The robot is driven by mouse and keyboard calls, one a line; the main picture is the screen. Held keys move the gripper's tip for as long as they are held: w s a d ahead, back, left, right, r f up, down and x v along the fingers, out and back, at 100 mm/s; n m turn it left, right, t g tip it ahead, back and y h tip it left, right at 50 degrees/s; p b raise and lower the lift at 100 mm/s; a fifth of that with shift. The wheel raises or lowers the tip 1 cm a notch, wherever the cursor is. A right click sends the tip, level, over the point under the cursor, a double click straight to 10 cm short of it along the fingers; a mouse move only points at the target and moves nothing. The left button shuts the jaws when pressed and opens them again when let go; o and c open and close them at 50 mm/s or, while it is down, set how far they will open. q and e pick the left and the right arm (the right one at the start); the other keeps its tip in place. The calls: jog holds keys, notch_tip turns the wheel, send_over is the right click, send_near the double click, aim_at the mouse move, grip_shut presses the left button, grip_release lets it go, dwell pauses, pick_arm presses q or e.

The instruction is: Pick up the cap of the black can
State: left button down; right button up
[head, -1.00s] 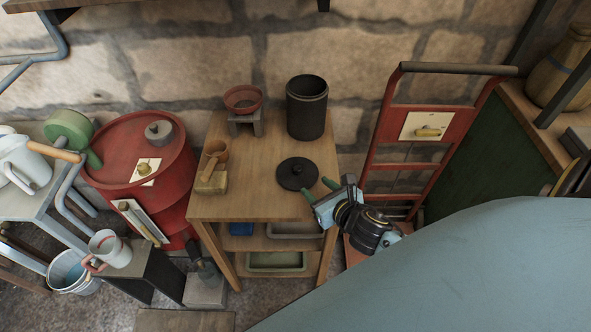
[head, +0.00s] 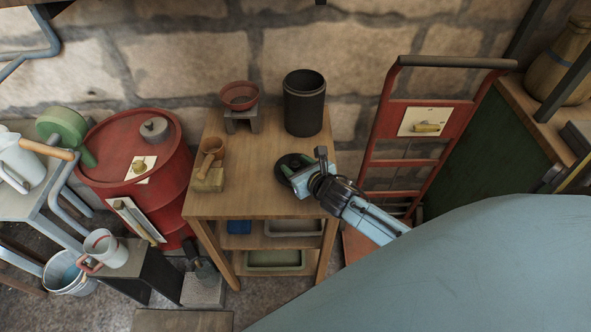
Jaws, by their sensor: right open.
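The black can (head: 304,108) stands upright and open at the back right of the wooden table. Its round black cap (head: 287,163) lies flat on the tabletop in front of the can, and my right gripper hides much of it. My left gripper is not in view.
On the wooden table (head: 262,203), a red bowl on a grey stand (head: 239,98) and a wooden scoop on a block (head: 209,166) stand left of the cap. A red drum (head: 120,190) is left of the table, and a red hand truck (head: 378,144) is right of it.

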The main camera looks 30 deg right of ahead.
grip_shut()
